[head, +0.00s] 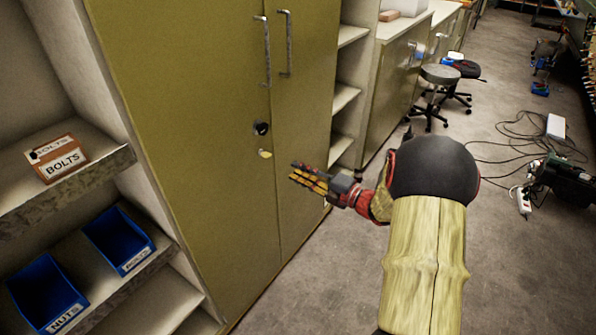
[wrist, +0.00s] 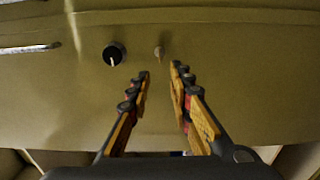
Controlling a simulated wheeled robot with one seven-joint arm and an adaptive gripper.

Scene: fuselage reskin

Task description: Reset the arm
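My arm (head: 425,260) reaches forward in the head view, wrapped in a pale yellow cover with a black joint. My gripper (head: 297,174) is in front of the olive cabinet doors (head: 200,110), close to a small yellow key-like piece (head: 265,154) below a round black knob (head: 261,128). In the wrist view my gripper (wrist: 160,75) has its two orange and black fingers apart, with nothing between them. The knob (wrist: 115,54) and the small piece (wrist: 160,53) show on the door beyond the fingertips. I cannot tell the exact gap to the door.
Open shelves on the left hold a BOLTS box (head: 58,158) and blue bins (head: 119,239). Stools (head: 440,75) stand at the back. Cables (head: 515,135) and a power strip (head: 523,201) lie on the floor at right. Grey floor (head: 510,270) is clear at front right.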

